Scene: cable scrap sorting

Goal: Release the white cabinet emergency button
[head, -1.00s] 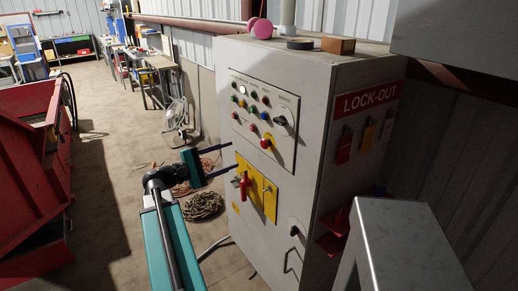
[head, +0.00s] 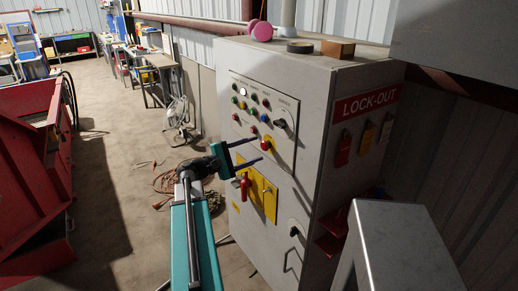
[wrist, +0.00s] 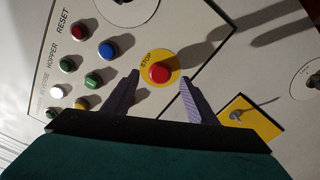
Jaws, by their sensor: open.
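The white cabinet (head: 309,110) stands right of centre in the head view, with a control panel on its front. Its emergency button (head: 267,144) is a red mushroom head on a yellow disc. In the wrist view the red button (wrist: 161,72) sits beside the word STOP, between the fingertips in the picture. My gripper (head: 261,149) is open and empty, its two fingers pointing at the panel around the button's position. I cannot tell whether the fingers touch the button or how far they are from it.
Coloured push buttons (wrist: 92,80) lie left of the stop button. A red handle on a yellow plate (head: 245,186) is below it. A black rotary switch (head: 281,123) is up and right. A grey metal box (head: 400,240) stands at the front right.

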